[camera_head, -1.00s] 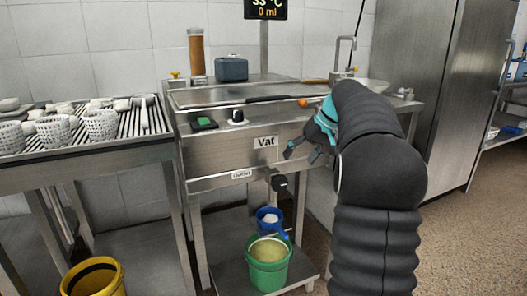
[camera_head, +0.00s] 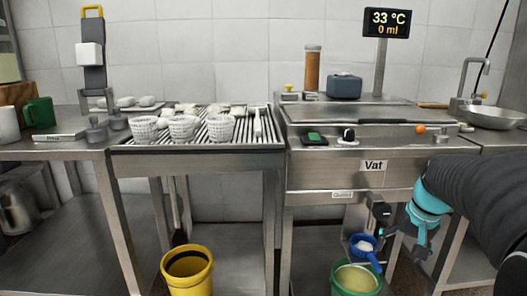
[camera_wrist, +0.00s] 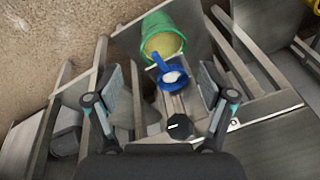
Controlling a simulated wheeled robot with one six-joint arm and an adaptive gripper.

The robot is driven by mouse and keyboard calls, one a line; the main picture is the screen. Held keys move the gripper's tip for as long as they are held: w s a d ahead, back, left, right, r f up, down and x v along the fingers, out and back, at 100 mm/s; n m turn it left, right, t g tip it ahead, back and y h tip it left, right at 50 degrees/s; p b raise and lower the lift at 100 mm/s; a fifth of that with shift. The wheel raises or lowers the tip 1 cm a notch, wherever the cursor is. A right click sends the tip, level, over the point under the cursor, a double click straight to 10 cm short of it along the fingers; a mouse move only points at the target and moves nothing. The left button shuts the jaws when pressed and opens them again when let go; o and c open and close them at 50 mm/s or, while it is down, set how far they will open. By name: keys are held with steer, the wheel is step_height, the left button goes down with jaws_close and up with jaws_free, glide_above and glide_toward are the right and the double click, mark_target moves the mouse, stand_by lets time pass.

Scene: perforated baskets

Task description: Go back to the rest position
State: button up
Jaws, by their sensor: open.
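My gripper (camera_head: 405,232) is at the lower right in the head view, in front of the vat's lower front, beside the black outlet knob (camera_head: 381,211). In the wrist view my gripper (camera_wrist: 166,88) shows two fingers spread wide apart with nothing held between them. Below and beyond it are the black knob (camera_wrist: 180,127), a blue scoop-like cup (camera_wrist: 174,77) with white content, and a green bucket (camera_wrist: 163,37) with yellowish liquid. The vat (camera_head: 345,170) is a steel cabinet whose display (camera_head: 387,22) reads 33 °C and 0 ml.
Several white perforated baskets (camera_head: 183,129) stand on the slatted drain table (camera_head: 200,158) left of the vat. A yellow bucket (camera_head: 188,270) is on the floor below. A steel bowl (camera_head: 495,117) sits at the right. A green mug (camera_head: 40,112) is on the left counter.

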steer(key=s+a+n+t, duration=0.2)
steer(key=s+a+n, duration=0.2)
steer(key=s+a, duration=1.2)
steer(key=s, duration=0.3)
steer(key=shift+s+n+t+h+p, duration=0.15)
steer(key=shift+n+t+h+p, duration=0.15)
steer(key=shift+h+p, duration=0.1)
steer(key=shift+r, duration=0.1)
stand_by(1.0)
